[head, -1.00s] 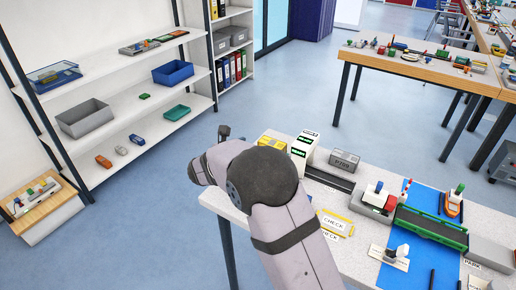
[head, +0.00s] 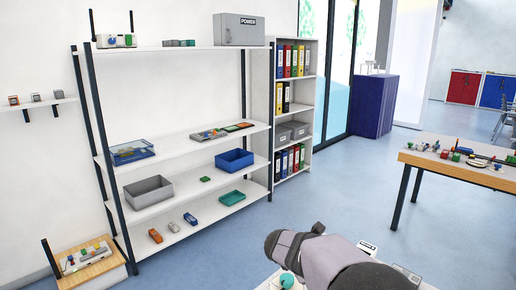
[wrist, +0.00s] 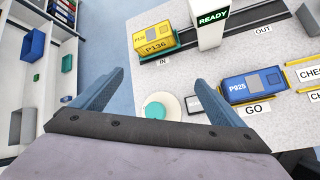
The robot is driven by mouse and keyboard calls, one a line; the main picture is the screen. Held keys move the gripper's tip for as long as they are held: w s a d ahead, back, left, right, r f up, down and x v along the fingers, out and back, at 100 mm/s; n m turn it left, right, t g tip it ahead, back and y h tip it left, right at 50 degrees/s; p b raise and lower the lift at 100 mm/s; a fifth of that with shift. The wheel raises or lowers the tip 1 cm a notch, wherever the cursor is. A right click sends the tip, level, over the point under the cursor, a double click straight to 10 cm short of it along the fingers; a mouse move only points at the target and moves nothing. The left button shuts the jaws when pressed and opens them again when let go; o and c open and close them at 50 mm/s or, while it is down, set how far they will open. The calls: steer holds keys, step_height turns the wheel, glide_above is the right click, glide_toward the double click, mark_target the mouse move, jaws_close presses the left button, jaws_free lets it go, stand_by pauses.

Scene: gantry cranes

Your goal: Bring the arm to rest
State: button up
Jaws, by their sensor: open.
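My gripper (wrist: 160,100) is open and empty in the wrist view, its two blue-grey fingers spread above the edge of a light speckled table (wrist: 210,78). My arm (head: 340,262) shows at the bottom of the head view, with the gripper itself hidden there. Below the fingers lies a round pale disc with a green knob (wrist: 155,110).
A white post with a READY sign (wrist: 211,22) stands by a dark track (wrist: 262,30) on the table. A shelf unit (head: 185,148) with bins stands left, a bookcase (head: 298,95) behind it. Another table (head: 470,170) is at right. Floor between is clear.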

steer(key=s+a+f+m+g, duration=0.1)
steer(key=s+f, duration=0.1)
steer(key=s+a+f+m+b, duration=0.1)
steer(key=s+a, duration=0.1)
steer(key=s, duration=0.1)
steer(key=s+a+f+m+g, duration=0.1)
steer(key=s+a+f, duration=0.1)
steer(key=shift+s+a+f+g+y+b, duration=0.1)
steer(key=shift+s+f+g+y+b, duration=0.2)
steer(key=shift+s+y+b, duration=0.1)
steer(key=s+a+f+m+g+y+b, duration=0.1)
steer(key=s+a+f+m+g, duration=0.1)
steer(key=s+a, duration=0.3)
steer(key=s+a+f+m+g+y+b, duration=0.1)
steer(key=s+a+f+m+g, duration=0.15)
steer(key=s, duration=0.45)
steer(key=s+d+f+m+y+p, duration=0.2)
steer(key=s+d+m+y, duration=0.1)
steer(key=s+d+m, duration=1.05)
step_height(320, 180, up, 13)
steer(key=h+p, duration=0.1)
steer(key=p, duration=1.1)
steer(key=shift+w+a+m, duration=0.15)
steer(key=shift+w+m, duration=0.25)
steer(key=shift+w, duration=0.05)
